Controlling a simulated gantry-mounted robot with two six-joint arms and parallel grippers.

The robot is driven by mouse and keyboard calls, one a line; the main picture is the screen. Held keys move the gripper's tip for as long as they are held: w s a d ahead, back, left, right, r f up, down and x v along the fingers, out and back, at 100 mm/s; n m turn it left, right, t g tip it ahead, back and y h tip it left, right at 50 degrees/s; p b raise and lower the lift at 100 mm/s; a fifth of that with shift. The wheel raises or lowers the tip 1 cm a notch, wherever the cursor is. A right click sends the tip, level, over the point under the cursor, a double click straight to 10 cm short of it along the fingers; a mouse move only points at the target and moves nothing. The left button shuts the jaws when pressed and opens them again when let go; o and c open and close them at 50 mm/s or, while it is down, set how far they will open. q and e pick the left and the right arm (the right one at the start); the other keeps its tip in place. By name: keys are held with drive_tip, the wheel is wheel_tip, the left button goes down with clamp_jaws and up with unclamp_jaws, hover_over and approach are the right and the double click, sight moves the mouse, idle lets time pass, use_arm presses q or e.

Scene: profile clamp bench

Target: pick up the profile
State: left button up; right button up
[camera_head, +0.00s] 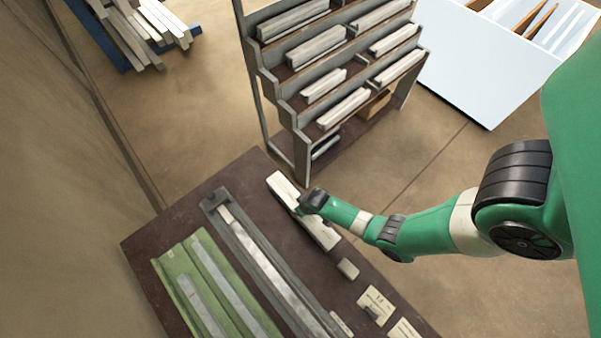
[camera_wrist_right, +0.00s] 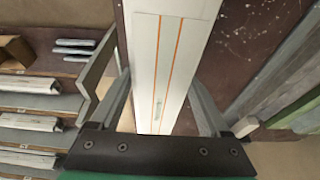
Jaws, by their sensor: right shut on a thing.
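The profile (camera_head: 283,188) is a long white bar near the right edge of the dark bench. In the right wrist view the profile (camera_wrist_right: 168,60) shows a white face with two thin orange lines along it. My right gripper (camera_head: 303,207) reaches it from the right and covers part of its middle. In the wrist view my right gripper (camera_wrist_right: 160,85) has one finger on each side of the profile and is shut on it. I cannot tell whether the profile is lifted off the bench. My left gripper is not in view.
The dark bench (camera_head: 185,213) holds a grey clamp rail (camera_head: 240,235) with a pale strip in it and a green tray (camera_head: 170,262) with metal bars. A small pale block (camera_head: 347,268) and cards lie near the front. A stepped rack (camera_head: 292,118) of profiles stands behind.

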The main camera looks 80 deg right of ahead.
clamp_jaws()
drive_tip(key=shift+r, duration=0.1)
wheel_tip(320, 180, up, 10)
drive_tip(key=p, duration=1)
